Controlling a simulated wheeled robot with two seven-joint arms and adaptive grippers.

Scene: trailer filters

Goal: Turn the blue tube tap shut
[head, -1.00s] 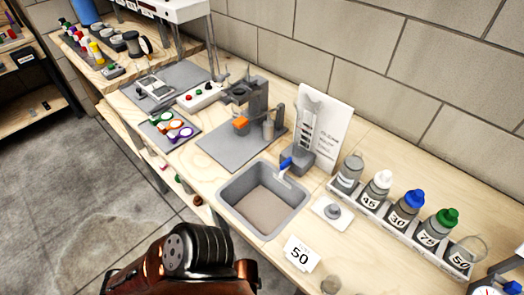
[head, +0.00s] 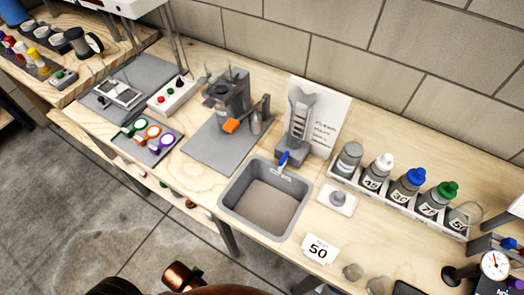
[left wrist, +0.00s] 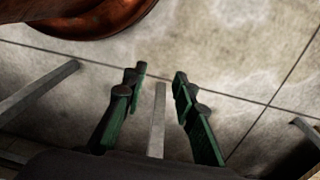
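The blue tube tap (head: 283,159) is a small blue lever at the foot of the clear graduated tube (head: 299,115), which stands in a grey base. The tap's lever slants down over the rear edge of the grey sink (head: 231,206). My left gripper (left wrist: 157,82) shows only in the left wrist view. Its green-sided fingers are apart with nothing between them, over the floor and away from the tap. My right gripper is in no view.
A rack of capped bottles (head: 401,209) stands right of the tube. A grey stand with an orange part (head: 231,125) is to the left. A pressure gauge (head: 494,265) is at the far right.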

